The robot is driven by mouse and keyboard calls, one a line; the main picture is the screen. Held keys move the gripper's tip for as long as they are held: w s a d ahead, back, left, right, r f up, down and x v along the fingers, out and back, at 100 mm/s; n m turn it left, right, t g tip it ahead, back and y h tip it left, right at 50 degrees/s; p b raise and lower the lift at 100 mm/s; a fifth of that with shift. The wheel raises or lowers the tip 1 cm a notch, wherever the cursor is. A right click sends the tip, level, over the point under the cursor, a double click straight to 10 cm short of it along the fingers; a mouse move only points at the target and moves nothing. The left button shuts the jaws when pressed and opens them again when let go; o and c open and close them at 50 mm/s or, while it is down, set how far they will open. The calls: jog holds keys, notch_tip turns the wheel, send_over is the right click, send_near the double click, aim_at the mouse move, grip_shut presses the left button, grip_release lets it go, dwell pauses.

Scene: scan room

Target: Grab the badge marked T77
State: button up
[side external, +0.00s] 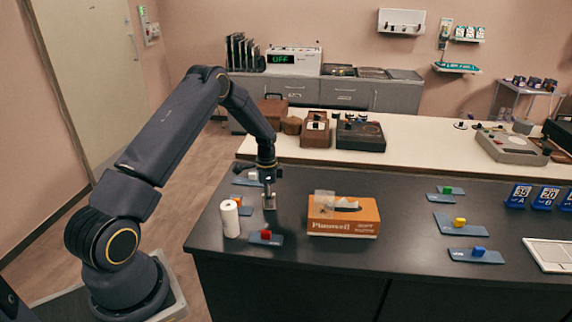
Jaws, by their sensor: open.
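Several flat blue-grey plates with coloured clips, which look like badges, lie on the dark counter. A red-clipped one (274,241), an orange-clipped one (246,211) and a pale one (243,182) are on the left. A green-clipped one (438,198), a yellow-clipped one (475,231) and a blue-clipped one (490,258) are on the right. Their lettering is too small to read, so I cannot tell which is T77. My gripper (269,203) points down among the left plates, open, just right of the orange-clipped one. I cannot tell whether it touches anything.
An orange and white tissue box (343,222) stands right of my gripper. A white paper roll (230,219) stands upright to its left. Blue number signs (519,195) and a white panel (551,254) are at the right.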

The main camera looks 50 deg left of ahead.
notch_tip(320, 180, down, 2)
jog(key=shift+f, duration=0.25)
grip_shut()
